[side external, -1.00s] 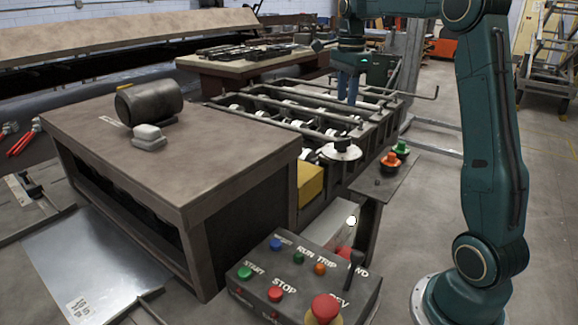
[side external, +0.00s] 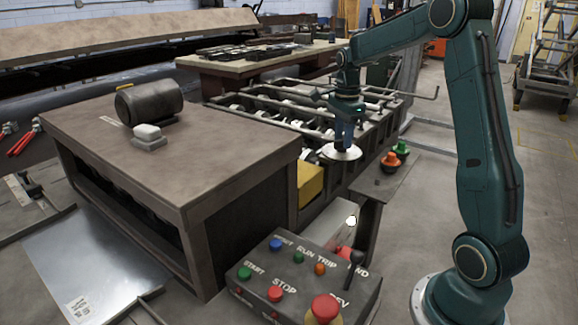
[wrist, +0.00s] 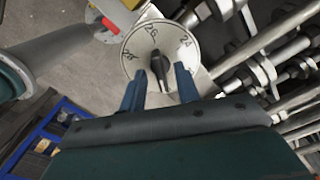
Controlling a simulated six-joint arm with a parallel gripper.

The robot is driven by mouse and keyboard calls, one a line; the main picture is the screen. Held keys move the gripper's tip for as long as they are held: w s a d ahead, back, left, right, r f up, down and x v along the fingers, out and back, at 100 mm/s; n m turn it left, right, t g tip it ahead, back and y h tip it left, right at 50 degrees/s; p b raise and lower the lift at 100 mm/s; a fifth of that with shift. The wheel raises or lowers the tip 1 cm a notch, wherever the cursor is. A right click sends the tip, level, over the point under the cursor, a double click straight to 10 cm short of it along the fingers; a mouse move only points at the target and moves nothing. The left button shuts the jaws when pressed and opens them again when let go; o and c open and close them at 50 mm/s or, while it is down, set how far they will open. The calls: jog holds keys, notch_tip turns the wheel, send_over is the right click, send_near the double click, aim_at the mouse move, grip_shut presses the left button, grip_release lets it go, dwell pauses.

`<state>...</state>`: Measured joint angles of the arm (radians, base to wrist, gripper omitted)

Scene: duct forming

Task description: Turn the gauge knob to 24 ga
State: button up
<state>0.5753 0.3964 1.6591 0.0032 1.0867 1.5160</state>
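The gauge dial is a round pale plate (wrist: 136,45) with dark number marks around its rim; it also shows in the side external view (side external: 340,154). A black knob (wrist: 159,65) stands at its middle, its upper end toward the top mark, which looks like 26. The mark at right looks like 24; the left one is hard to read. My gripper (wrist: 160,72) is open, with one blue finger on each side of the knob and gaps showing between. In the side external view, my gripper (side external: 345,140) points down over the dial and hides the knob.
Rollers and bars (side external: 290,110) of the machine lie behind the dial. A yellow block (side external: 310,183) sits to its left. A small stand with orange (side external: 390,160) and green (side external: 402,147) buttons is at right. A control box (side external: 300,285) is in front.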

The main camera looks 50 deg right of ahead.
grip_shut()
jog(key=shift+n, duration=0.3)
jog(key=n, duration=0.4)
jog(key=shift+n, duration=0.4)
jog(key=n, duration=1.1)
jog(key=shift+n, duration=0.4)
jog(key=n, duration=0.6)
jog(key=shift+n, duration=0.3)
